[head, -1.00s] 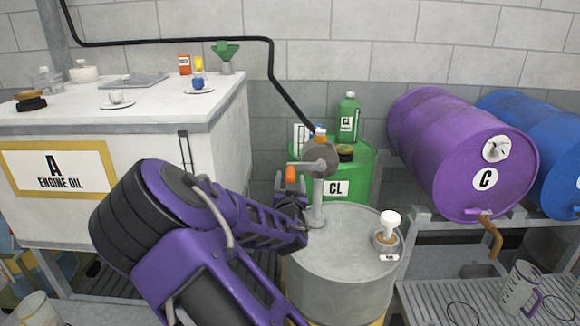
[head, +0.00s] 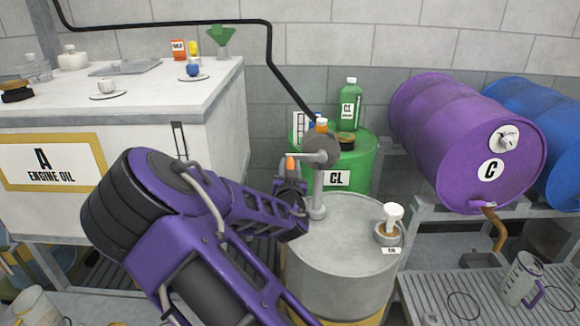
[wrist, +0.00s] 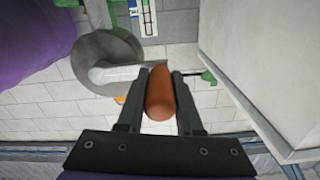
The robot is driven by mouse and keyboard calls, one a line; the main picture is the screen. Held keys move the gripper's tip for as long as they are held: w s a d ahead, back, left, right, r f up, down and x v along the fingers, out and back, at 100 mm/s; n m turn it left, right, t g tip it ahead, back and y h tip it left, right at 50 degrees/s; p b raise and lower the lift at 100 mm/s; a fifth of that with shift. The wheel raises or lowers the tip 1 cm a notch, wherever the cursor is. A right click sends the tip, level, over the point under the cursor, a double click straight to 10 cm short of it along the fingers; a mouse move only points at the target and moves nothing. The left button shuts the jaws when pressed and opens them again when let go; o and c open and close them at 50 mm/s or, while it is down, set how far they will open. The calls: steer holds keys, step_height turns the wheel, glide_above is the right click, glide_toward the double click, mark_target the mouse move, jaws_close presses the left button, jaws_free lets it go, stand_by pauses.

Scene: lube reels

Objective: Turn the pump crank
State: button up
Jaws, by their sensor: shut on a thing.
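The pump stands upright on the grey drum (head: 345,235) in the head view, with a round grey pump head (head: 321,148) on a light post. The crank arm (head: 305,158) reaches left from it to an orange-brown handle (head: 290,166). My gripper (head: 287,185) is at the handle, its fingers partly hidden by my arm. In the wrist view the handle (wrist: 159,95) sits between the two dark fingers of my gripper (wrist: 160,85), which are shut on it. The pump head (wrist: 108,62) shows behind, with the crank arm (wrist: 112,74) running to the handle.
A white tank labelled A (head: 170,110) stands close left of my arm. A green drum marked CL (head: 355,160) is behind the pump. A purple barrel (head: 440,130) lies on a rack at right.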

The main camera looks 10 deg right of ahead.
jaws_close()
stand_by(1.0)
